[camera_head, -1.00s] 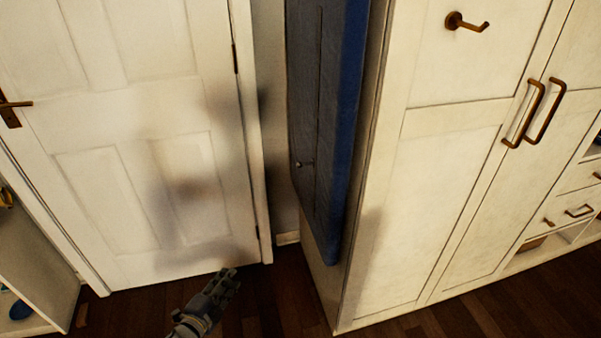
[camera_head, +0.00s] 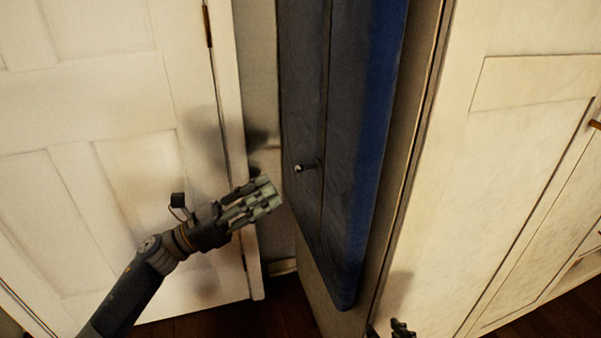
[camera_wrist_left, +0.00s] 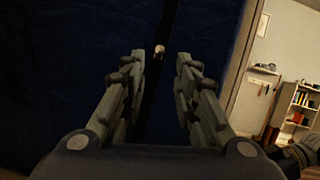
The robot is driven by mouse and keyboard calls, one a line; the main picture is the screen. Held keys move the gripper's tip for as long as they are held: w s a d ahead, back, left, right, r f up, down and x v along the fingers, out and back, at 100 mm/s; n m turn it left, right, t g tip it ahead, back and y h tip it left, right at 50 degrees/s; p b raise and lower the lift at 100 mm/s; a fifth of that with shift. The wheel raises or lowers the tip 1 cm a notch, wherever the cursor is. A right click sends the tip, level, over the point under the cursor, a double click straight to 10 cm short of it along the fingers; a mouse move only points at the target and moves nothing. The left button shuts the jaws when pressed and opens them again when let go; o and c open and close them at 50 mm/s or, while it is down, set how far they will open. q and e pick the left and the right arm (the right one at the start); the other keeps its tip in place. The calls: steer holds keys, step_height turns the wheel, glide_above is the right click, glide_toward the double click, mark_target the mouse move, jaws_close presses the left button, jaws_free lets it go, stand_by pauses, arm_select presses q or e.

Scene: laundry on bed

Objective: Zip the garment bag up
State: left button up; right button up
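The dark blue garment bag (camera_head: 350,130) hangs upright against the side of the white wardrobe. A dark vertical zip line runs down its front face, with a small metallic zip pull (camera_head: 307,166) partway down. In the left wrist view the pull (camera_wrist_left: 159,50) shows on a black strip between two blue panels of the bag (camera_wrist_left: 80,60). My left gripper (camera_head: 272,194) is just left of and slightly below the pull in the head view. Its fingers are spread, with the pull between and beyond the tips, apart from them. Only the tips of my right gripper (camera_head: 388,330) show at the bottom edge.
A white door (camera_head: 80,120) stands behind my left arm. The white wardrobe (camera_head: 500,150) fills the right side, close to the bag. A narrow wall strip lies between door and bag. A shelf unit (camera_wrist_left: 295,105) appears far off in the left wrist view.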

mark_target(301, 171)
arm_select(q)
steer(key=x, duration=0.9)
steer(key=shift+w, duration=0.1)
jaws_close()
